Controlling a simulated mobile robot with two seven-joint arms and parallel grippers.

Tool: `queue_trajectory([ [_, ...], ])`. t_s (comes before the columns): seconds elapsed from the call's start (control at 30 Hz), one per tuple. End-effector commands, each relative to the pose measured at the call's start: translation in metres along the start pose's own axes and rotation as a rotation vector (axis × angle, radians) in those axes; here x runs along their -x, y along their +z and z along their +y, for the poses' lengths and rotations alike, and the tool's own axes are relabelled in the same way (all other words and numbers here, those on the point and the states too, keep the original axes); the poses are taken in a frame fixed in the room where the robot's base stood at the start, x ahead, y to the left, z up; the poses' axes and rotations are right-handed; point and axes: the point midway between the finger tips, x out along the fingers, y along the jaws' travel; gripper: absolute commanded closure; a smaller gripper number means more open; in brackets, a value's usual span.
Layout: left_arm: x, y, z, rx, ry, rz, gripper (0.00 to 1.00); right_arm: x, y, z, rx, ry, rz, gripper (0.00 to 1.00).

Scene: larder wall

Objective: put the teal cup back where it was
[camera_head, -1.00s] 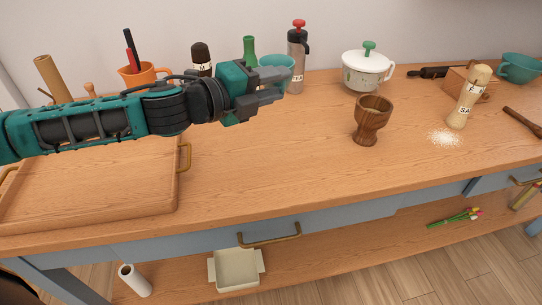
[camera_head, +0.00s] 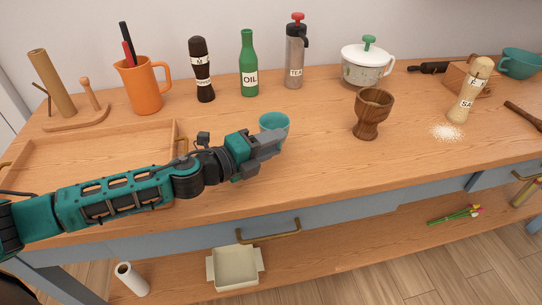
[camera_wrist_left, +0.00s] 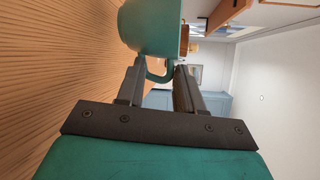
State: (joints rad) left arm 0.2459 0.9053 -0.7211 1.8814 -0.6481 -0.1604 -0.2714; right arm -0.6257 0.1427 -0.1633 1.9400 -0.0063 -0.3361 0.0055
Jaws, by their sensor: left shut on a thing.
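The teal cup (camera_head: 274,121) is at the middle of the counter, partly hidden behind my left gripper (camera_head: 270,146). My left gripper is shut on its handle; in the left wrist view the handle (camera_wrist_left: 158,76) sits between the two fingers (camera_wrist_left: 160,72), and the cup body (camera_wrist_left: 150,25) is just beyond the fingertips. The cup looks upright and low over the counter; I cannot tell whether its base touches the wood. My right gripper is not in view.
A green oil bottle (camera_head: 249,65), dark pepper mill (camera_head: 202,72) and tea flask (camera_head: 296,55) stand along the back. A wooden goblet (camera_head: 372,115) is right of the cup. A wooden tray (camera_head: 95,137) lies left. The counter (camera_head: 330,165) in front of the goblet is clear.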

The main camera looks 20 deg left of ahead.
Motion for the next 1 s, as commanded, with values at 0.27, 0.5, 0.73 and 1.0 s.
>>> queue_trajectory([
  [0.27,-0.004,-0.006,0.028,0.0,-0.001,0.001,1.0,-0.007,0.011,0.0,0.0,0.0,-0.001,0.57],
  [0.5,-0.004,-0.007,0.03,0.001,0.0,0.001,1.0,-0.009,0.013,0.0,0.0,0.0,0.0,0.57],
  [0.73,-0.004,-0.007,0.03,0.001,0.001,0.001,0.53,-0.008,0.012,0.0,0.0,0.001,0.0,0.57],
  [1.0,-0.001,-0.006,0.028,0.001,0.002,0.001,0.53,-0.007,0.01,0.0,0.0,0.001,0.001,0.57],
])
